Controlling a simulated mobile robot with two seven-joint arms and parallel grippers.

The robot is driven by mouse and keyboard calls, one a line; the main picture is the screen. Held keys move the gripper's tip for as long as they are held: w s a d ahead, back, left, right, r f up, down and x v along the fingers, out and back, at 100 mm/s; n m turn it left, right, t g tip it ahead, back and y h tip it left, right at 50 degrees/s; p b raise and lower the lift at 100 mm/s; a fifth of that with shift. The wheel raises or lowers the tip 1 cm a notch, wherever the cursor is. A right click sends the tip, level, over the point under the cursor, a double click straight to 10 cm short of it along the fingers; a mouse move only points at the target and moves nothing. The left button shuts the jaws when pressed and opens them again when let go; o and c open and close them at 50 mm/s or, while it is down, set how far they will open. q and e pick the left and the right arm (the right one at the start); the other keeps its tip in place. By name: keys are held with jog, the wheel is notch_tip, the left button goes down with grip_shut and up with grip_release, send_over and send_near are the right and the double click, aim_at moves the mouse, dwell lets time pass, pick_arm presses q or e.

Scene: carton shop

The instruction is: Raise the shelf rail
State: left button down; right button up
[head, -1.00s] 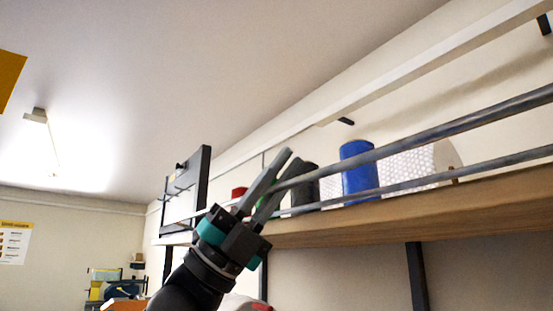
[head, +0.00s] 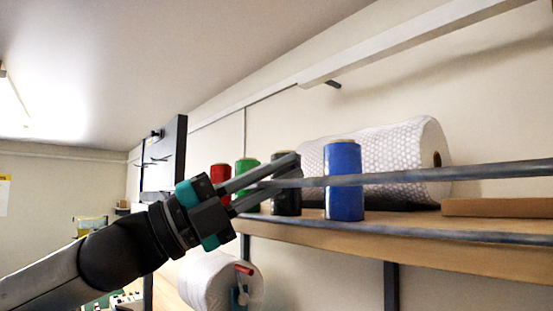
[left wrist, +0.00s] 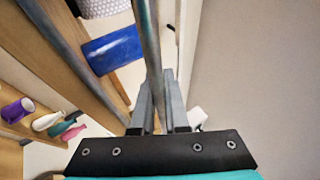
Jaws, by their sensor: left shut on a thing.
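The shelf rail shows as a grey upper bar (head: 450,173) running along the front of the wooden shelf. It passes in front of the blue roll. A second grey bar (head: 400,235) runs lower, close to the shelf's front edge. My left gripper (head: 290,168) is shut on the upper bar near its left part, with the fingers pointing up and right. In the left wrist view the upper bar (left wrist: 148,45) runs between the fingers, and the lower bar (left wrist: 62,45) lies apart from it. The fingers partly hide the bar's left end. My right gripper is not in view.
The shelf (head: 300,232) holds a blue roll (head: 344,200), a black roll (head: 287,200), a green roll (head: 244,168), a red roll (head: 220,173) and a large bubble-wrap roll (head: 380,150). A dark upright panel (head: 172,155) stands at left. A white roll (head: 205,282) hangs below.

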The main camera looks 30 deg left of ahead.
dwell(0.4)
pick_arm(q)
jog(key=c, duration=0.9)
grip_release()
jog(key=b+v, duration=1.5)
jog(key=b, duration=0.2)
jog(key=shift+s, duration=0.15)
